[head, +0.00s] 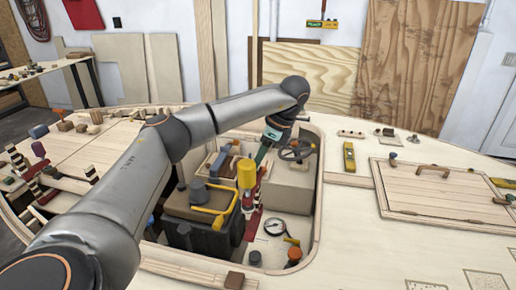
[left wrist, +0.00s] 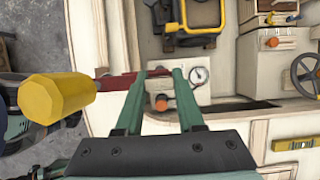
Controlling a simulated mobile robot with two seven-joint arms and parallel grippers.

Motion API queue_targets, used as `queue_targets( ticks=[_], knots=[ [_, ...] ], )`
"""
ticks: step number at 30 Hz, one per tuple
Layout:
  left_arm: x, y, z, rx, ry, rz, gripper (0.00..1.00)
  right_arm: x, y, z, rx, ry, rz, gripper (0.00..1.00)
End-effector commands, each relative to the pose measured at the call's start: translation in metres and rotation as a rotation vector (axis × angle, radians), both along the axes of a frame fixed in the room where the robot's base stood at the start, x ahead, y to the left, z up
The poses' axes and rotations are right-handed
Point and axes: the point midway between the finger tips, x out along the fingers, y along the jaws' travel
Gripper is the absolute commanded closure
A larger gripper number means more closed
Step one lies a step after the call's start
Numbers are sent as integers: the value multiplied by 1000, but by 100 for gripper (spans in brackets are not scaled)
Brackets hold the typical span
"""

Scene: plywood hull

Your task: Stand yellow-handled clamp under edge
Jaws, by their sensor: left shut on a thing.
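The yellow-handled clamp shows its thick yellow handle (head: 247,173) in the head view, with a red bar below it, over the cockpit opening in the hull. In the left wrist view the yellow handle (left wrist: 55,97) is at the left and the red bar (left wrist: 125,81) runs right to the fingertips. My left gripper (left wrist: 160,73) is shut on the red bar with its green fingers. In the head view my left gripper (head: 268,150) reaches down into the opening. The opening's edge (head: 319,185) is to the right of the clamp. The clamp's lower end is hard to make out.
Inside the opening are a black box with a yellow bar handle (head: 215,215), a round gauge (head: 275,227), an orange knob (head: 294,254) and a wheel (head: 297,150). A yellow level (head: 349,157) and a hatch panel (head: 430,188) lie on the right deck. Several clamps stand at left.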

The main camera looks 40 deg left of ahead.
Motion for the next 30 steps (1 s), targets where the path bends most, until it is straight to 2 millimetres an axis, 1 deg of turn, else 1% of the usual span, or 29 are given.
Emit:
queue_targets(
  ticks=[1, 6, 7, 9, 21, 27, 30],
  knots=[
    [0, 0, -8, 0, 2, 0, 100, 0, 0, 0, 0, 0, 0, 50],
    [-1, 0, -32, 0, 2, -1, 100, 0, 0, 0, 0, 0, 0, 50],
    [0, 0, -40, 0, 0, -1, 100, 0, 0, -7, 0, -1, 0, 50],
    [0, 0, -50, -1, -1, -1, 100, 0, 0, -13, 0, -2, 0, 50],
    [0, 0, -107, 0, 0, -1, 100, 0, 0, -46, 0, 0, 0, 50],
    [0, 0, -131, -1, -1, -1, 100, 0, 0, -58, 0, 1, 0, 50],
    [0, 0, -138, 0, -2, -2, 100, 0, 0, -62, 0, 1, 0, 50]
  ],
)
